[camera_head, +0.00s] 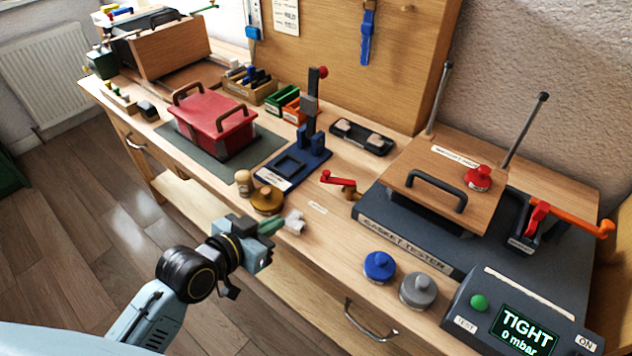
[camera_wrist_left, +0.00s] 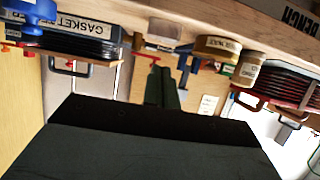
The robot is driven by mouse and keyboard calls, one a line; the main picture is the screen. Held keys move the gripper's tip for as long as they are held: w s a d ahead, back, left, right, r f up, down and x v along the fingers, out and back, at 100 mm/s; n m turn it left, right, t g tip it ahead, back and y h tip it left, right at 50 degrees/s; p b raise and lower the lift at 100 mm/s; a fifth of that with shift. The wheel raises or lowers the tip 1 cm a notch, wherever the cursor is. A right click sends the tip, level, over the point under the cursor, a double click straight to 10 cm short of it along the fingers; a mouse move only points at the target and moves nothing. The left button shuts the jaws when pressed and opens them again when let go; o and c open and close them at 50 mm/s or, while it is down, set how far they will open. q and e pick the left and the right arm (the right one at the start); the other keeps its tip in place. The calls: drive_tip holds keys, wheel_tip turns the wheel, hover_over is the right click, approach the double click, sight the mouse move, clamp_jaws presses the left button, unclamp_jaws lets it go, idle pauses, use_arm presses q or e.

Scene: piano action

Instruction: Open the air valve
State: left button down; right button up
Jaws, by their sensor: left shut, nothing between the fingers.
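In the left wrist view the red lever (camera_wrist_left: 147,57) shows just left of my finger tips. My left gripper (camera_head: 281,226) is shut and empty at the bench's front edge, to the left of and nearer than the valve, apart from it. Its closed dark fingers also show in the left wrist view (camera_wrist_left: 163,72). A small pale block (camera_head: 295,222) is right at the finger tips; I cannot tell whether they touch it. My right gripper is not in view.
Two jars, one pale (camera_head: 244,183) and one brown (camera_head: 267,200), stand close behind my left gripper. Blue (camera_head: 379,267) and grey (camera_head: 418,291) knobbed weights stand to the right. The display box (camera_head: 530,318) reads TIGHT, 0 mbar. A red box (camera_head: 213,125) sits on a mat.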

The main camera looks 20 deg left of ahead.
use_arm(q)
wheel_tip(320, 180, up, 4)
drive_tip(key=w+t, duration=0.1)
drive_tip(key=b, duration=0.2)
approach(324, 174)
drive_tip(key=shift+h, duration=0.3)
drive_tip(key=x, duration=0.5)
drive_tip(key=shift+w+f, duration=0.3)
drive_tip(key=shift+w+d+f, duration=0.1)
drive_tip(key=shift+w, duration=0.35)
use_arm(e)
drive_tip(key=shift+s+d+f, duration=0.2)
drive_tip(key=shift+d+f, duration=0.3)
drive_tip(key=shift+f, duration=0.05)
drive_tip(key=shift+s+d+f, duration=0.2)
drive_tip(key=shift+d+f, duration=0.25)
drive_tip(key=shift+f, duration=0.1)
use_arm(q)
drive_tip(key=shift+w+m, duration=0.15)
drive_tip(key=shift+m, duration=0.15)
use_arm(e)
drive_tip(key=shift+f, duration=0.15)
